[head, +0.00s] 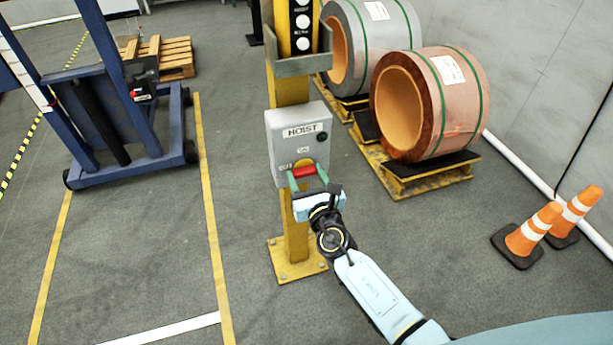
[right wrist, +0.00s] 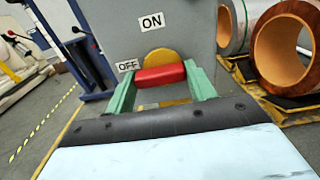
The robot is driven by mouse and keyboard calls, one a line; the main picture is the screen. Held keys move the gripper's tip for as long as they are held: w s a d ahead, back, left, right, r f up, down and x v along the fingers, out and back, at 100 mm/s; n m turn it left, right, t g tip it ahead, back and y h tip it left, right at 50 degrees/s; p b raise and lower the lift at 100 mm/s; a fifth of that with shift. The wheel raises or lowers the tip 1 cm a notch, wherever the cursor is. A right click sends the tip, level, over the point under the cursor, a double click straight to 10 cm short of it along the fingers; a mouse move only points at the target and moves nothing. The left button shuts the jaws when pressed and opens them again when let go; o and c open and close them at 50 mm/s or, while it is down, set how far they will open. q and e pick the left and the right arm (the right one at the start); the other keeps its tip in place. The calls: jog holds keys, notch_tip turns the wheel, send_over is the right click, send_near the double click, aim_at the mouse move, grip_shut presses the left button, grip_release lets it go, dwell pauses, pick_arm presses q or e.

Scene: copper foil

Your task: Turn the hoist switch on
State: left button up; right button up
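The grey hoist switch box (head: 296,145) is fixed to a yellow post and carries the label HOIST. On its lower front is a red bar handle (head: 303,171) across a yellow disc. In the right wrist view, the red handle (right wrist: 160,75) lies nearly level, with its left end toward the OFF label (right wrist: 128,66); the ON label (right wrist: 152,22) is above. My right gripper (head: 308,175) is at the handle, its green fingers wide apart, one at each end of the bar. I cannot tell whether they touch it. My left gripper is not in view.
The yellow post (head: 294,232) stands on a floor plate. A blue wheeled frame (head: 125,165) is at left. The floor between it and the post is clear.

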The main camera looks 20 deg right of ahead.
jog(key=c, duration=0.4)
